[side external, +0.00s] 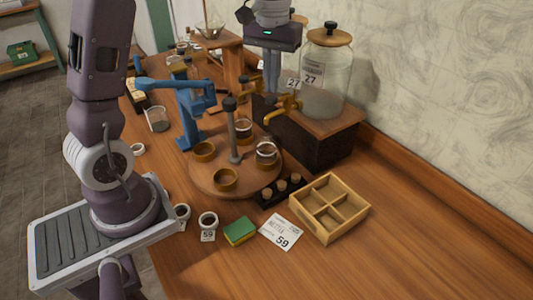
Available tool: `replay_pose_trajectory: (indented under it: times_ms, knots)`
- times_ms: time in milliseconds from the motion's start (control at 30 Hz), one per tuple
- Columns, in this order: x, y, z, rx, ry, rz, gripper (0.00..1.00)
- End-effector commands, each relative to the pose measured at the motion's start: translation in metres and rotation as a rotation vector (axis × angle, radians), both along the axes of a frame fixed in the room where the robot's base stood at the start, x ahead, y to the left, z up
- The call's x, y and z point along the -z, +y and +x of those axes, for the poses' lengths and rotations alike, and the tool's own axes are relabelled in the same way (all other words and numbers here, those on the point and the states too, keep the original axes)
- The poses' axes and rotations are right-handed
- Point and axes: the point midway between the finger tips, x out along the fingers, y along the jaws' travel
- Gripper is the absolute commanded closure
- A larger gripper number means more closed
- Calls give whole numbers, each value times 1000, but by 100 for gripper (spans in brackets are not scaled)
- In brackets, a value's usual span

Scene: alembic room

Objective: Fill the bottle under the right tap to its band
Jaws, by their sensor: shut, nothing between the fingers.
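My gripper (270,88) is shut and empty. It points down at the top middle, near two brass taps; its fingertips are partly hidden. The right tap (286,105) and the other tap (248,86) stick out from the dark wooden stand (325,145). A round wooden turntable (205,184) stands before them with a central post (232,130). A glass bottle (266,154) sits on its right side, near the right tap; another (243,129) sits farther back. I cannot tell their fill levels or whether either is exactly under a spout.
A large lidded glass jar (325,75) labelled 27 tops the stand. A blue lever arm (185,110) stands left of the turntable. A divided wooden tray (330,207), black stopper rack (279,190), green-yellow sponge (239,231) and card marked 59 (282,231) lie in front. The right foreground is clear.

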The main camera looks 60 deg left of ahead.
Motion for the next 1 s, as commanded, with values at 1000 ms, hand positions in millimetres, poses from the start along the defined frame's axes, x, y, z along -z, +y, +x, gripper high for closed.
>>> replay_pose_trajectory:
  times_ms: [1000]
  knots:
    - [29,0,0,0,0,0,100]
